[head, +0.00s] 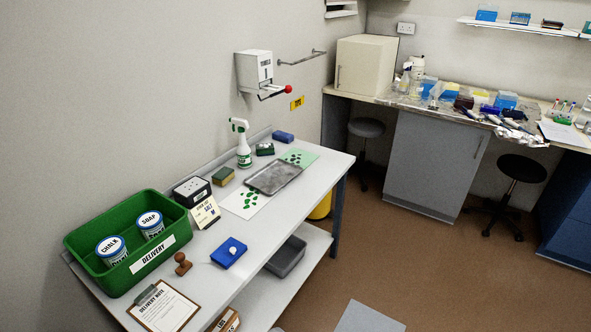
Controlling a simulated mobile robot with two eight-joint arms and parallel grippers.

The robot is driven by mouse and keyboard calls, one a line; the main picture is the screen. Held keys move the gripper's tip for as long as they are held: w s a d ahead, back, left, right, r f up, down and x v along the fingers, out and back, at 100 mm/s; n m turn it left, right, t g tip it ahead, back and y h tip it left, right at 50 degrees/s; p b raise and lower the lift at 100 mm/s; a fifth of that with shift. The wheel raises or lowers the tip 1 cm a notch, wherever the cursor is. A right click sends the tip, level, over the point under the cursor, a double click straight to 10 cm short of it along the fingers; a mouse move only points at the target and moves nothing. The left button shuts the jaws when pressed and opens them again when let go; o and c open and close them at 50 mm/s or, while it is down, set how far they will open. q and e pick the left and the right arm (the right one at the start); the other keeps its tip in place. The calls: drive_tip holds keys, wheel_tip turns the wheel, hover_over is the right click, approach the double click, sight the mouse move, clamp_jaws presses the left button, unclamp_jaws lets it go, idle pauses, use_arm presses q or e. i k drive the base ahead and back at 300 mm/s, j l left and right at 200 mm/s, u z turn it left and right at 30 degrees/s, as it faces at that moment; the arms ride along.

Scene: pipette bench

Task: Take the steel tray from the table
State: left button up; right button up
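The steel tray (273,178) is a shallow grey rectangular tray lying flat on the white table (217,236), towards its far half. It looks empty. A white sheet with green marks (245,202) lies at its near left side, and a green sheet with dark dots (299,157) lies beyond it. Neither of my grippers shows in the head view.
A spray bottle (243,146), sponges (223,176) and a dark box (192,191) stand along the wall side. A green delivery crate (83,241) with two tins fills the near left. A blue pad (229,252), stamp (182,263) and clipboard (163,306) lie nearer. Floor on the right is open.

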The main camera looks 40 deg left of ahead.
sight(275, 176)
drive_tip(key=i+u, duration=0.35)
drive_tip(key=i+l+u, duration=0.1)
drive_tip(key=i+u, duration=0.3)
drive_tip(key=i+l+u, duration=0.35)
drive_tip(key=i+u, duration=0.3)
drive_tip(key=u, duration=0.15)
drive_tip(key=i+l+u, duration=0.2)
drive_tip(key=u, duration=0.3)
drive_tip(key=i+l+u, duration=0.25)
drive_tip(key=u, duration=0.2)
drive_tip(key=i+l+u, duration=0.15)
drive_tip(key=u, duration=0.2)
drive_tip(key=i+l+u, duration=0.1)
drive_tip(key=l+u, duration=0.55)
drive_tip(key=i+l+u, duration=0.1)
drive_tip(key=l+u, duration=0.15)
drive_tip(key=l, duration=0.35)
